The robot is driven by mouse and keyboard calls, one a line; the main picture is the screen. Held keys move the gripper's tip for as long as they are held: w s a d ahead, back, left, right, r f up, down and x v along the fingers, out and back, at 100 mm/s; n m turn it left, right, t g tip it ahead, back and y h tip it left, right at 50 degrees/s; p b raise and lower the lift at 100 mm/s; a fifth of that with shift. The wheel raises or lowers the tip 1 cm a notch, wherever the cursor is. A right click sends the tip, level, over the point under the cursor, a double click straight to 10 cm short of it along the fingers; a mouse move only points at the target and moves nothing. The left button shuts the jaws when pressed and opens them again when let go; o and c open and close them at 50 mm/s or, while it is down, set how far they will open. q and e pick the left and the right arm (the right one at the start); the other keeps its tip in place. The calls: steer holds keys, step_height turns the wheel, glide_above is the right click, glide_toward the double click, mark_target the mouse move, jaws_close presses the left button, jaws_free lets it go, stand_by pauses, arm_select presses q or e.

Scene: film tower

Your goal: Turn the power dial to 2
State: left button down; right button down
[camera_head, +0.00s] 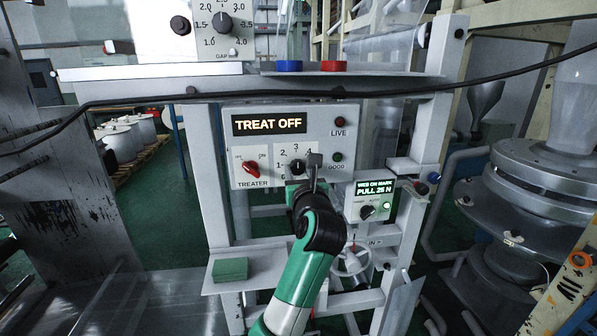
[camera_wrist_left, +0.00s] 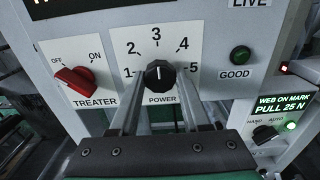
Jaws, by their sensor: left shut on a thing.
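The dial (camera_head: 296,167) also shows in the head view, partly beside my fingers. My left gripper (camera_wrist_left: 160,84) is shut on the dial, one finger on each side. The same gripper (camera_head: 309,172) shows in the head view, covering part of the scale. My right gripper is in neither view.
The red treater switch (camera_wrist_left: 75,82) is left of the dial, below a display (camera_head: 269,124) reading TREAT OFF. A green GOOD lamp (camera_wrist_left: 240,56) is at its right. A smaller tension box (camera_head: 371,199) is lower right. A black cable (camera_head: 190,97) crosses above the panel.

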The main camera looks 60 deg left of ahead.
arm_select(q)
steer(key=shift+n, duration=0.3)
steer(key=n+b, duration=0.1)
steer(key=n, duration=0.3)
steer(key=n+b, duration=0.1)
steer(key=n, duration=0.3)
stand_by(0.5)
steer(key=shift+c, duration=1.8)
jaws_free()
steer(key=shift+d, duration=0.1)
steer(key=b+v, duration=0.2)
steer(key=v, duration=0.9)
steer(key=shift+d, duration=0.25)
